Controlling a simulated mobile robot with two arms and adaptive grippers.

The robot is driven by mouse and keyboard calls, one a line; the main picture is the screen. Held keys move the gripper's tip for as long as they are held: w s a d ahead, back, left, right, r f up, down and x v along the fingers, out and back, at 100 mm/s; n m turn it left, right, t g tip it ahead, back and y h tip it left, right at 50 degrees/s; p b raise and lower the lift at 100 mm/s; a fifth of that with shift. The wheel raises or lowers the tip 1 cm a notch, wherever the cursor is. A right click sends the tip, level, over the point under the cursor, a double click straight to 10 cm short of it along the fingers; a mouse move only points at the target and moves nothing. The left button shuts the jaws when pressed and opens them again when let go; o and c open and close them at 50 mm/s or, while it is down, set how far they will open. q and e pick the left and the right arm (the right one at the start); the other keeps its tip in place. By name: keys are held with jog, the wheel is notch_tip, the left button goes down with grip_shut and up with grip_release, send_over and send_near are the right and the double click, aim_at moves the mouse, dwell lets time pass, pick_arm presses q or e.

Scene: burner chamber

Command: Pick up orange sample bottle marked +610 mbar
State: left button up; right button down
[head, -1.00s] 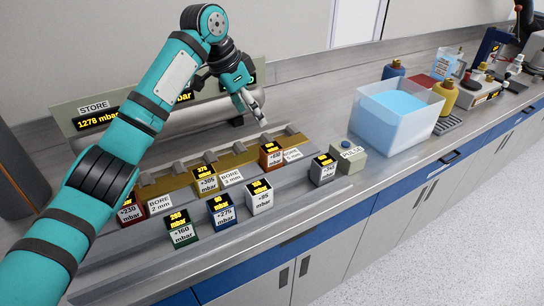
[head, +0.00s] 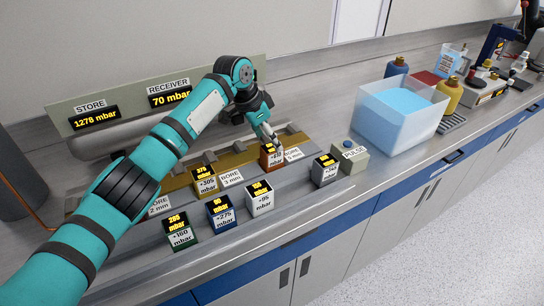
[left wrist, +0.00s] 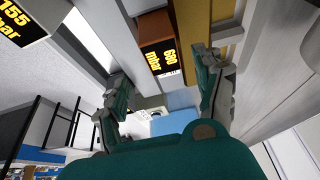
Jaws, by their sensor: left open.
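The orange bottle (head: 270,158) stands at the right end of the brass-coloured rail (head: 240,160) at the back of the bench. Its white label is too small and covered to read in the head view. In the left wrist view the orange bottle (left wrist: 156,28) shows a dark display with yellow figures, ending in "mbar". My left gripper (head: 274,141) is open, its fingers just above and at the bottle's top. In the left wrist view my left gripper's fingers (left wrist: 163,88) are spread, and the bottle lies beyond the gap between them. My right gripper is not in view.
A yellow-display bottle (head: 205,183) stands left on the rail. Green (head: 179,232), blue (head: 220,212), white (head: 259,198) and grey (head: 325,170) bottles stand in front. A PULSE box (head: 350,158) and a water tub (head: 397,130) are to the right.

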aim_at(272, 147)
pick_arm(q)
jog(key=x, duration=0.1)
jog(key=p+x, duration=0.1)
jog(key=x, duration=0.1)
jog(key=a+x, duration=0.1)
jog(key=shift+w+d+f, duration=0.1)
jog(key=shift+d+f, duration=0.05)
jog(key=shift+f, duration=0.25)
jog(key=shift+d+f, duration=0.1)
jog(key=shift+f, duration=0.15)
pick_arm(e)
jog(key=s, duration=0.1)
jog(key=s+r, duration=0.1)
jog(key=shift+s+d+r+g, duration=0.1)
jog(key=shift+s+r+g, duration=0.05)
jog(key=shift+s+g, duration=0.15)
pick_arm(q)
jog(key=shift+c, duration=0.4)
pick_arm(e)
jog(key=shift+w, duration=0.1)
pick_arm(q)
jog(key=c, duration=1.3)
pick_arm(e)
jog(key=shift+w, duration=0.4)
